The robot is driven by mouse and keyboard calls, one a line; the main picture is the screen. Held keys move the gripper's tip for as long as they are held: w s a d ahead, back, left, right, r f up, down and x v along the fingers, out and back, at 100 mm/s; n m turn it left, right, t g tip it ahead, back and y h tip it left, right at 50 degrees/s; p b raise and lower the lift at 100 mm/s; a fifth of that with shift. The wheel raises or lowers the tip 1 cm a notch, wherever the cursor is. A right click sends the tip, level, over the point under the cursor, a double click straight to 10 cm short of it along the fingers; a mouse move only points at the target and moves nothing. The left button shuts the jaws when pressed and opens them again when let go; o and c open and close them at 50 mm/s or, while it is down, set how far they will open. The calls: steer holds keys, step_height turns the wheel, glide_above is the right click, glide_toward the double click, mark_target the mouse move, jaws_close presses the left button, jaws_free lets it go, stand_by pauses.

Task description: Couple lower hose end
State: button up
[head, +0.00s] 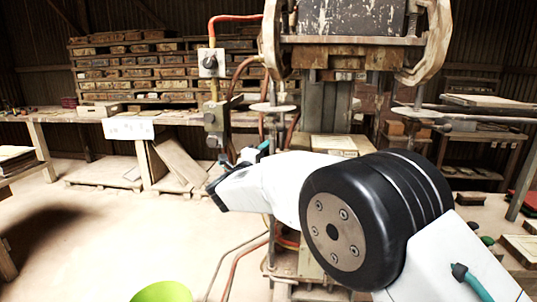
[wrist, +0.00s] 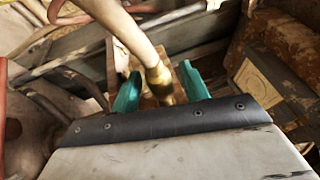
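A tan hose comes down from the top in the wrist view and ends in a brass hose end (wrist: 159,82). My gripper (wrist: 160,71) has its two teal fingers standing apart, one on each side of the brass end. A gap shows between the brass and each finger, so the gripper is open and not holding it. In the head view my gripper (head: 240,160) is beside the press's left side, below a valve block (head: 214,118). The hose end cannot be made out there, and the coupling point cannot be told in either view.
The press (head: 350,45) stands close behind my arm. A red hose (head: 236,18) and a brown hose (head: 238,76) hang at its left. A workbench (head: 70,114) and stacked wooden molds (head: 150,65) are at the back. Floor at the left is mostly free, with a green object (head: 161,292) in front.

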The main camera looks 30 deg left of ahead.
steer(key=shift+s, duration=0.15)
steer(key=v, duration=0.7)
steer(key=shift+s, duration=0.25)
steer(key=shift+a, duration=0.1)
